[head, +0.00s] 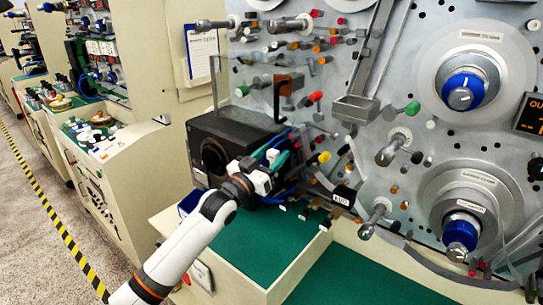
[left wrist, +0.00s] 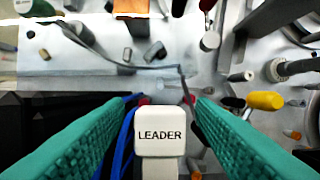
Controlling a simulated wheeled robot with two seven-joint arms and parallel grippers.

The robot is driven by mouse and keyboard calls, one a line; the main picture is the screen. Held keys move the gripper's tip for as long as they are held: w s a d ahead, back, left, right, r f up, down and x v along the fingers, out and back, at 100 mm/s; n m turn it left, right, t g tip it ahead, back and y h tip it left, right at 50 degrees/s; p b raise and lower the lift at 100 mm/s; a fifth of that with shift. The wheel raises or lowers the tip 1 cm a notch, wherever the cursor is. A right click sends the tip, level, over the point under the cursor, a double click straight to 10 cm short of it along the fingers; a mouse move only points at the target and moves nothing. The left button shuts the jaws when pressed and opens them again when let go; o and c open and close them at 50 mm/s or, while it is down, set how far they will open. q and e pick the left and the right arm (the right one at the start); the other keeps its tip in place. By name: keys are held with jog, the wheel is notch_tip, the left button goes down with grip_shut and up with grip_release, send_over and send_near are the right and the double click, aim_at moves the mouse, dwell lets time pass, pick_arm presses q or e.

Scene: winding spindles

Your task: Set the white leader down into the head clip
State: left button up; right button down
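The white leader (left wrist: 160,134) is a small block marked LEADER in the left wrist view, low and central between my left gripper's green-padded fingers (left wrist: 163,103). Narrow gaps show between the block and both fingers, so the gripper looks open around it, not clamped. In the head view my left gripper (head: 279,152) is in front of the machine panel, at the right side of a black box; a small white piece (head: 272,157) shows at its fingers. I cannot pick out the head clip with certainty. My right gripper is not in view.
The black box (head: 208,128) stands close left of the gripper. Grey panel (head: 420,60) carries pegs, rollers and blue-hubbed spindles (head: 463,92). Blue cables (left wrist: 127,135) run beside the leader. A yellow-tipped peg (left wrist: 265,101) stands right. The green worktop (head: 245,240) is clear in front.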

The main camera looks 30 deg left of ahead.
pick_arm(q)
jog(key=shift+s+f, duration=0.1)
jog(key=shift+s, duration=0.1)
jog(key=b+v, duration=0.4)
jog(key=v, duration=0.7)
jog(key=shift+s, duration=0.35)
